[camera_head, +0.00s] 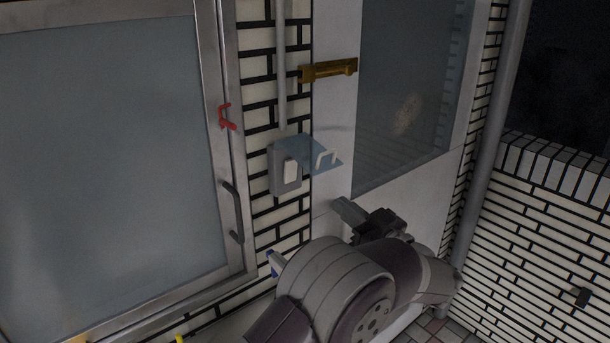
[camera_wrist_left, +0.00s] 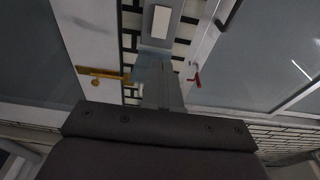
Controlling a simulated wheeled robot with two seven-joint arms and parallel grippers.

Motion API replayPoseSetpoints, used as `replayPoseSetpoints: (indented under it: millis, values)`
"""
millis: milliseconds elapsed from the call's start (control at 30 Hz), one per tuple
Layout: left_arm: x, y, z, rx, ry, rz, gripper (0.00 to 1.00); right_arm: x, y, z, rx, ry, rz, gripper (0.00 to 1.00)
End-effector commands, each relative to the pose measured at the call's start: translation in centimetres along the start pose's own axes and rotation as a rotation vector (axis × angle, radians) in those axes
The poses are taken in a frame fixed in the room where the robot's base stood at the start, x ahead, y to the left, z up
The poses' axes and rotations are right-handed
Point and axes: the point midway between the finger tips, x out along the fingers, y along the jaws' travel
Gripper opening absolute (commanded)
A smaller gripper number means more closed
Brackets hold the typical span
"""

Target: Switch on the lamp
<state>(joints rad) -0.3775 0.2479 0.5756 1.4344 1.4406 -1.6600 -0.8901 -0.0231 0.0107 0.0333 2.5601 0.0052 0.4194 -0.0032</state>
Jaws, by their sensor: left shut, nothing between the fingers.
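A grey switch box (camera_head: 279,183) with a white rocker (camera_head: 291,171) is mounted on the brick wall. The rocker also shows in the left wrist view (camera_wrist_left: 160,22). A see-through blue cover (camera_head: 306,152) with a white handle (camera_head: 326,158) stands out from the box, swung away from the rocker. My left gripper (camera_head: 347,209) is shut and empty, below and to the right of the box in the head view. Its fingers (camera_wrist_left: 163,88) point toward the box in the wrist view and appear apart from the rocker. No lamp is seen. My right gripper is out of view.
A glazed, metal-framed door with a dark handle (camera_head: 232,210) and a red catch (camera_head: 228,117) stands left of the box. A brass latch (camera_head: 328,70) sits above right on a white panel. A pipe (camera_head: 280,80) runs up from the box. The scene is dim.

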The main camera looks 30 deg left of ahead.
Motion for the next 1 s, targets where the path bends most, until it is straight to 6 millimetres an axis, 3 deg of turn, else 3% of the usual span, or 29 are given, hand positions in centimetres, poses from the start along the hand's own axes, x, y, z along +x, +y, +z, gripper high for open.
replayPoseSetpoints:
  millis: [167,500,700,1000]
  values:
    - [1.8,0.0,-0.3,0.0,0.001,-0.002,0.0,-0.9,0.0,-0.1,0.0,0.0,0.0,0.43]
    - [9.1,-0.1,-0.5,-0.001,0.0,-0.003,0.0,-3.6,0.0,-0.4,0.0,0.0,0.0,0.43]
    - [12.5,0.0,-0.4,0.0,0.0,0.0,0.0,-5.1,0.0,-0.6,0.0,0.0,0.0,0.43]
    - [14.0,0.0,0.0,-0.002,0.0,0.002,0.0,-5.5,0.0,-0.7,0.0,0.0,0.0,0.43]
